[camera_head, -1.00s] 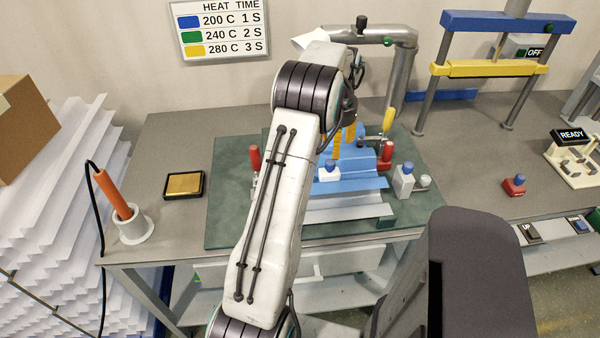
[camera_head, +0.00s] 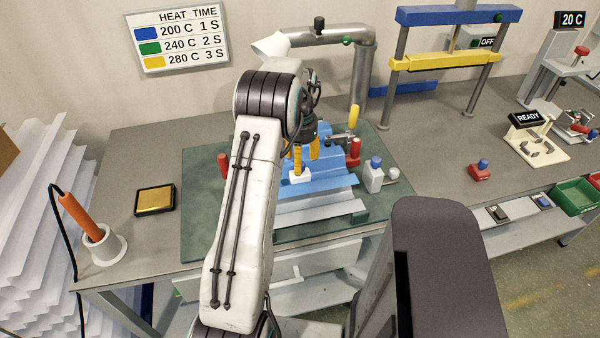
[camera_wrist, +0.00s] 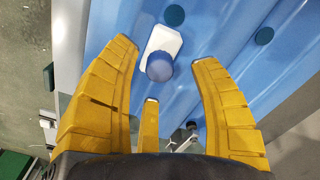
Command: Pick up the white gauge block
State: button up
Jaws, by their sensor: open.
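The white gauge block (camera_head: 301,174) has a blue knob on top and sits on the blue corrugated sheet (camera_head: 325,185), near its left part. In the wrist view the block (camera_wrist: 168,38) lies between and just beyond my yellow fingertips, with its blue knob (camera_wrist: 159,67) towards me. My gripper (camera_head: 305,162) is open above the block, its fingers spread to both sides of it in the wrist view (camera_wrist: 165,52). I see no contact with the block. In the head view a finger hides part of the knob.
Red-handled clamps (camera_head: 353,152) stand beside the sheet on the green mat (camera_head: 204,190). A grey-white block with a blue top (camera_head: 374,176) stands at right. A pipe arm (camera_head: 363,75) rises behind.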

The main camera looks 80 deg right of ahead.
jog(key=shift+f, duration=1.25)
grip_shut()
